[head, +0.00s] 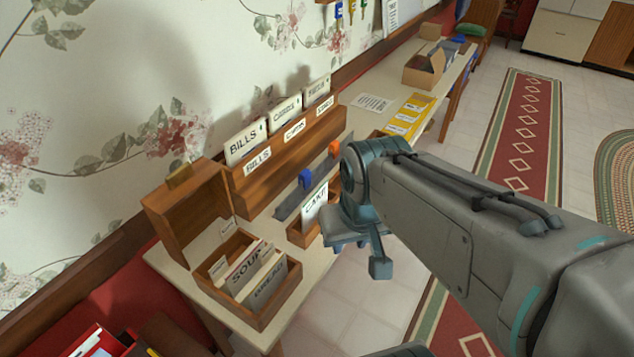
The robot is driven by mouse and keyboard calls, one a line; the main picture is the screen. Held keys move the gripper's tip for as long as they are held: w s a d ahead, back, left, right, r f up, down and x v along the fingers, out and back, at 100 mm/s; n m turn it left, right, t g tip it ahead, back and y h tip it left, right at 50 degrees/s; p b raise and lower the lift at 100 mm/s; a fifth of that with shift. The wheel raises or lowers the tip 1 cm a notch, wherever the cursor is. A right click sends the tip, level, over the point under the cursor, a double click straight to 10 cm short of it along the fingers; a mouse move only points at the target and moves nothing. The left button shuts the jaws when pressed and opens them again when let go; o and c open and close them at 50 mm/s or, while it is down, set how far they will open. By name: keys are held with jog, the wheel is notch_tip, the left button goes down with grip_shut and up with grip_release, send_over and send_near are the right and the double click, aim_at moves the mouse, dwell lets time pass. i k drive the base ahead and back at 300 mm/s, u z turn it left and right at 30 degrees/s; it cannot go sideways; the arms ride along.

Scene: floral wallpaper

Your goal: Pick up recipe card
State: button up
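A white card lettered "CAKE" (314,208) stands tilted in a small wooden holder (297,236) on the narrow table, just left of my gripper. My gripper (362,252) hangs at the table's front edge, right of the card. My arm and wrist hide part of the gripper and the holder's right side. I cannot tell whether its fingers are open or whether they touch the card. An open wooden recipe box (262,318) at the table's near end holds upright cards, with tabs reading "SOUP" (246,268) and "BREAD" (270,281).
A wooden letter rack (290,165) with labelled folders stands along the wall behind the card. Blue (305,179) and orange (334,148) items sit in front of it. Yellow packets (410,115), a paper (371,102) and a cardboard box (424,68) lie farther along. Floor right of the table is open.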

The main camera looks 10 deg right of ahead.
aim_at(309, 209)
jog(key=k, duration=1.3)
jog(key=z, duration=0.7)
jog(key=i, duration=1.05)
jog(key=u, duration=0.6)
jog(key=i, duration=0.5)
jog(key=u, duration=0.55)
